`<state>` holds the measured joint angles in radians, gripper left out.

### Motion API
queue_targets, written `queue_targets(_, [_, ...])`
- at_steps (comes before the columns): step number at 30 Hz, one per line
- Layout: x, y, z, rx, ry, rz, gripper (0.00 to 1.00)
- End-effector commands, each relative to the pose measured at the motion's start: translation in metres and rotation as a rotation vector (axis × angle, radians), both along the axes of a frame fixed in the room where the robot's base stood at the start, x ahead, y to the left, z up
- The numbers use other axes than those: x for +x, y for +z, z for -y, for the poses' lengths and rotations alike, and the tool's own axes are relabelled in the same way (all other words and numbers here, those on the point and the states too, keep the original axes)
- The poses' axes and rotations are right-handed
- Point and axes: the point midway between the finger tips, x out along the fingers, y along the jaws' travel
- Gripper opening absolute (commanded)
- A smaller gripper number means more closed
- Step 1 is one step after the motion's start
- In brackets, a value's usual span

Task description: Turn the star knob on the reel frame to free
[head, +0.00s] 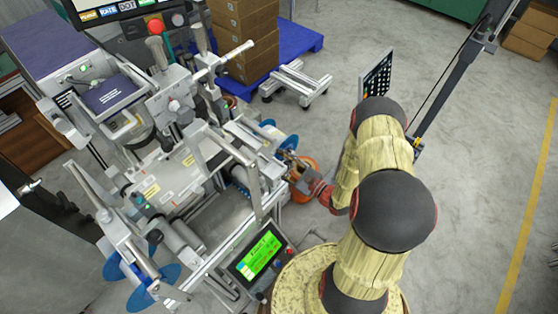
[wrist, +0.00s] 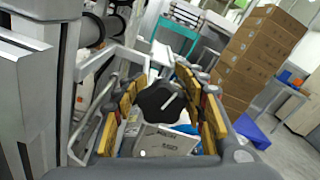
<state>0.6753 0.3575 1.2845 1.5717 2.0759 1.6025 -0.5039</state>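The black star knob (wrist: 160,98) shows in the wrist view with a pale pin or mark at its middle. My gripper (wrist: 163,82) is open, with one yellow-padded finger on the left and one on the right of the knob. Gaps show between the pads and the knob. The reel frame is part of the large grey machine; a light panel with printed text (wrist: 165,140) shows below the knob. In the head view my gripper (head: 294,168) is at the machine's right side, by the blue discs (head: 287,144). The knob cannot be made out there.
A green-lit screen (head: 259,254) stands at the machine's front. Cardboard boxes (head: 245,38) on a blue pallet (head: 300,42) are behind. The floor to the right is mostly clear.

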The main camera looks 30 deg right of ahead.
Motion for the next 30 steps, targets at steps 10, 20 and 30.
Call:
queue_targets(10, [0.001,0.001,0.001,-0.001,0.0,0.003,0.51])
queue_targets(20, [-0.014,0.001,0.009,0.0,-0.005,0.002,0.51])
queue_targets(30, [-0.063,0.001,0.029,0.001,-0.007,0.002,0.51])
